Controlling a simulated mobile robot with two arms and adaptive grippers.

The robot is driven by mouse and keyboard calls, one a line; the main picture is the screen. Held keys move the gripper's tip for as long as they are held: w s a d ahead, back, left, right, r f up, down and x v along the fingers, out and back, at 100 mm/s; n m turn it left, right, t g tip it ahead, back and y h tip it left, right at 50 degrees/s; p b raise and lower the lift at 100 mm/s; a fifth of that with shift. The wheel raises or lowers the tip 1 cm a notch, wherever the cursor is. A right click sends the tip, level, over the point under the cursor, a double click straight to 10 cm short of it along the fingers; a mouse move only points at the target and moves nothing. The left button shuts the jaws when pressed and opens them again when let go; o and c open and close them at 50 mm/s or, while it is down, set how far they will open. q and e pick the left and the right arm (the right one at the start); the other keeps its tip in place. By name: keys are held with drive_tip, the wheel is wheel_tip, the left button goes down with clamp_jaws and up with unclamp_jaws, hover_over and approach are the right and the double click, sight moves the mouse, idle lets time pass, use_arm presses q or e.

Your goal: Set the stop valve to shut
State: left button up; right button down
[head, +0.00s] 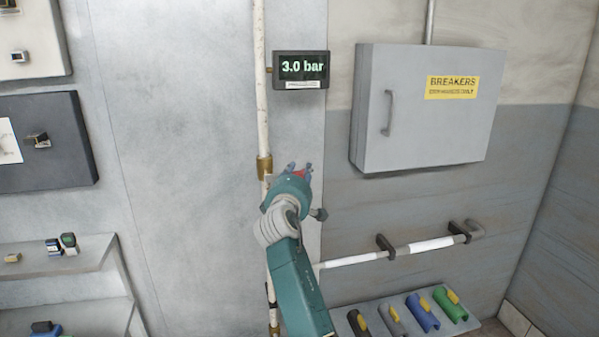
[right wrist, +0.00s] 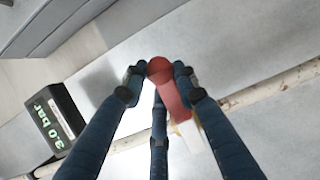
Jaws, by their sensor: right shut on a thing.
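The stop valve's red lever handle shows in the right wrist view (right wrist: 174,95), with a rounded red end between my fingers. In the head view only a small red bit of the handle (head: 299,173) shows past my gripper. My right gripper (head: 297,168) is at the vertical white pipe (head: 261,110), just right of a brass fitting (head: 264,168). In the right wrist view its blue fingers (right wrist: 159,78) are closed around the handle's end. The valve body is mostly hidden by my gripper and arm. My left gripper is not in view.
A pressure display (head: 301,70) reading 3.0 bar is fixed beside the pipe. A grey breaker box (head: 425,125) hangs at right, above a horizontal pipe (head: 425,246). A low shelf holds several coloured pieces (head: 422,313). At left are a dark panel (head: 70,165) and shelves (head: 60,262).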

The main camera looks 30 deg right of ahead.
drive_tip(key=shift+a+f, duration=0.1)
drive_tip(key=c, duration=1.3)
unclamp_jaws()
drive_tip(key=shift+w, duration=0.15)
drive_tip(key=v, duration=1.2)
